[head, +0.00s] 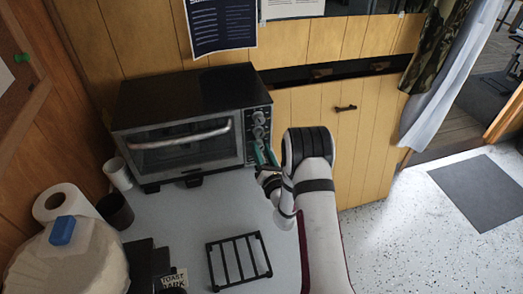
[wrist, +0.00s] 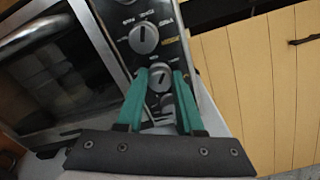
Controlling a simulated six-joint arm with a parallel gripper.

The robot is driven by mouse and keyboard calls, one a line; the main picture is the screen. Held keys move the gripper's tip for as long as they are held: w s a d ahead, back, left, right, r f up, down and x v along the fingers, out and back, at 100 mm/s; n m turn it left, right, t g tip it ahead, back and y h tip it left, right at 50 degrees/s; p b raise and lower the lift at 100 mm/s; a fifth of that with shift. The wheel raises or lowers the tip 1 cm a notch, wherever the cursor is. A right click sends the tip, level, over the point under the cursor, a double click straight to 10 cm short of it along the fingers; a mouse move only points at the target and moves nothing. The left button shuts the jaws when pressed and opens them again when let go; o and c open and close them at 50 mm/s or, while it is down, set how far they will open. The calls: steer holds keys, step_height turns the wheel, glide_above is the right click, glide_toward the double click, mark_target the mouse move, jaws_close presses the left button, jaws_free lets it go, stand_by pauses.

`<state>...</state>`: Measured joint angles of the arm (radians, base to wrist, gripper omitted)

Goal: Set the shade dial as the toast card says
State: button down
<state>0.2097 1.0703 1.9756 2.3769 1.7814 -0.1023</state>
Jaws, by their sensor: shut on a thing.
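The toast card (head: 174,279) stands at the lower left of the head view and reads "TOAST DARK". The toaster oven (head: 190,92) stands at the back of the table, with a column of dials on the right of its front. My gripper (head: 265,156) is at the lowest dial. In the wrist view its teal fingers (wrist: 160,74) are shut on that dial (wrist: 160,80), one on each side. The fingers partly cover it, and its pointer and small labels are too unclear to read. Another dial (wrist: 144,38) sits just above, clear of the fingers.
A black wire rack (head: 238,262) lies on the table in front of the oven. A white mug (head: 118,174), a dark cup (head: 116,211) and a paper roll (head: 62,204) stand at the left.

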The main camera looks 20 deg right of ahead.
steer(key=shift+m, duration=1.9)
steer(key=c, duration=0.5)
jaws_free()
steer(key=shift+c, duration=0.2)
steer(key=shift+s, duration=0.1)
steer(key=s, duration=1.5)
steer(key=shift+s, duration=0.35)
